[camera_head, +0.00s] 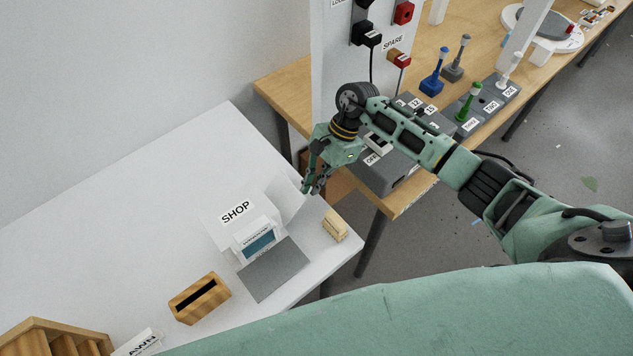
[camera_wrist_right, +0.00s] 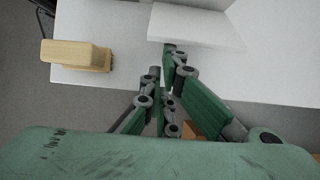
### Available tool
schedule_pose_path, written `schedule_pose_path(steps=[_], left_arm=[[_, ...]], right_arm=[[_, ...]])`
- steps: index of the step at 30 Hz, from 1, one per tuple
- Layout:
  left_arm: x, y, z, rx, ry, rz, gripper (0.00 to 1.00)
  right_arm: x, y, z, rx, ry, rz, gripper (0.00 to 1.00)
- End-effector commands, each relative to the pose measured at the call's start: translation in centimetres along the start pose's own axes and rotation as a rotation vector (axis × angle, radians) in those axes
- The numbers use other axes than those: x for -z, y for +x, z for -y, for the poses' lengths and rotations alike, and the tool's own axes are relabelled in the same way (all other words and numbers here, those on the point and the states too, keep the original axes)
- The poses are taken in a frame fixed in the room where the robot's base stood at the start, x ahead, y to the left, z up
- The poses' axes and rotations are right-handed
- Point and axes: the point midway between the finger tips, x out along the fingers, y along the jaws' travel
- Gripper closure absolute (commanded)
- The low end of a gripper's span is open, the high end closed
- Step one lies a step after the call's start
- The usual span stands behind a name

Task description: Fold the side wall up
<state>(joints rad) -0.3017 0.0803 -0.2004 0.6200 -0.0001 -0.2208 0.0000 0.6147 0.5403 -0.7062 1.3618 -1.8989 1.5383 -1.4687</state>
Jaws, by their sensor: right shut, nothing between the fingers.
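The white card shop model, marked SHOP (camera_head: 236,212), stands on the white table. A pale panel at its right, seemingly the side wall (camera_head: 289,203), leans outward toward my right gripper. The panel also shows in the right wrist view (camera_wrist_right: 196,27); its exact tilt is hard to tell. My right gripper (camera_head: 309,187) is shut and empty at the panel's outer right side, near the table's back right edge. In the wrist view its fingertips (camera_wrist_right: 170,52) are close to the panel's edge; I cannot tell whether they touch. My left gripper is not in view.
A grey square (camera_head: 274,270) lies before the shop. A small wooden block (camera_head: 335,226) sits near the table's right edge, a slotted wooden block (camera_head: 200,298) at front left. A wooden bench (camera_head: 407,197) with a grey switch box stands behind my right arm.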

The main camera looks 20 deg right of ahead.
Motion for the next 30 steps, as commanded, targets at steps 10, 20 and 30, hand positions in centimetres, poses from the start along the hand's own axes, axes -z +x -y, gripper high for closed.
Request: schedule_pose_path(steps=[10,20,30], left_arm=[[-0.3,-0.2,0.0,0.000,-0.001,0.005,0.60],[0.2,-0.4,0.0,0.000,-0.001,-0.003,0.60],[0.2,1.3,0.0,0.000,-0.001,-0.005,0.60]], right_arm=[[-0.7,-0.5,0.0,0.001,-0.002,-0.062,1.00],[-2.2,-1.3,0.1,0.002,-0.008,-0.192,1.00],[-5.5,-1.9,0.1,0.003,-0.005,-0.361,1.00]])
